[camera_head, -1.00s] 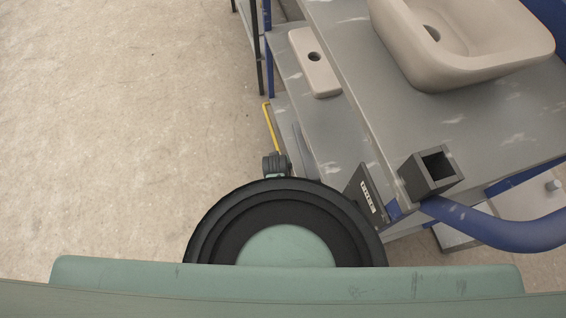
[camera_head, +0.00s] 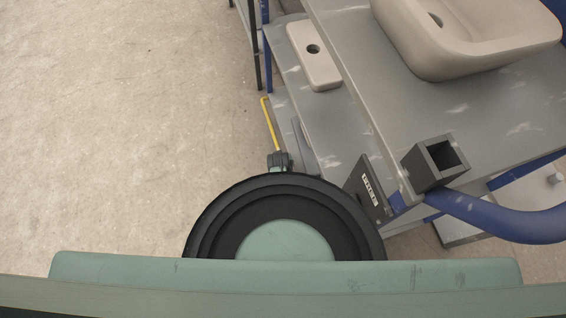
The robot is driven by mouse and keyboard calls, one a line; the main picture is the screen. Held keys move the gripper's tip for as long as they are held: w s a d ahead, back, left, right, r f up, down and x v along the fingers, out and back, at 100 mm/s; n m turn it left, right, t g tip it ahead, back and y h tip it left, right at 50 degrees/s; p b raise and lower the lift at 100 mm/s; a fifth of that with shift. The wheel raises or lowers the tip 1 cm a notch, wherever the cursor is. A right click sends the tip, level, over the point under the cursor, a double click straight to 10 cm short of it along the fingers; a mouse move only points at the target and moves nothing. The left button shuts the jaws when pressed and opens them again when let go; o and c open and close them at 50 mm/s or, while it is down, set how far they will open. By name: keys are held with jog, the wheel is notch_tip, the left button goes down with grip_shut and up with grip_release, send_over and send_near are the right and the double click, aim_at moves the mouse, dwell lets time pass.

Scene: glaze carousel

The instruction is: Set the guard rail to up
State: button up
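A thin yellow bar (camera_head: 270,124), which looks like the guard rail, stands along the left side of the grey workbench. Its top end is bent over. Its lower end runs down to a small dark and green part (camera_head: 279,161), which seems to be the end of my arm with my gripper. The round black and green link of my arm hides most of this part. I cannot make out the fingers, or whether they touch the bar.
The floor (camera_head: 120,120) at left is clear.

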jog(key=shift+c, duration=0.5)
grip_shut()
